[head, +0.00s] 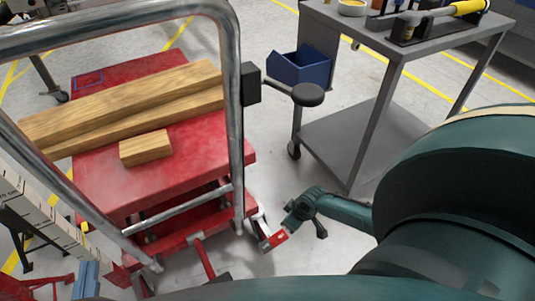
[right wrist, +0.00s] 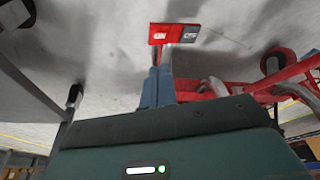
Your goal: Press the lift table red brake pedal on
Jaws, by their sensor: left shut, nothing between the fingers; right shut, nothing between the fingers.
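The red lift table (head: 150,185) stands at the left of the head view. Its brake pedal (head: 273,241) sticks out low at its right corner. In the right wrist view the pedal has a red ON half (right wrist: 160,33) and a grey half (right wrist: 190,33). My right gripper (head: 288,222) is shut and empty close to the pedal; its fingers (right wrist: 155,82) point toward it. I cannot tell whether they touch. My left gripper (head: 88,280) shows only in part at the lower left edge of the head view, shut, away from the pedal.
Wooden beams (head: 130,105) and a short block (head: 146,148) lie on the lift table. A metal push handle (head: 236,80) rises beside them. A grey cart (head: 355,130) with a blue bin (head: 300,68) stands at the right. Bare floor lies between cart and table.

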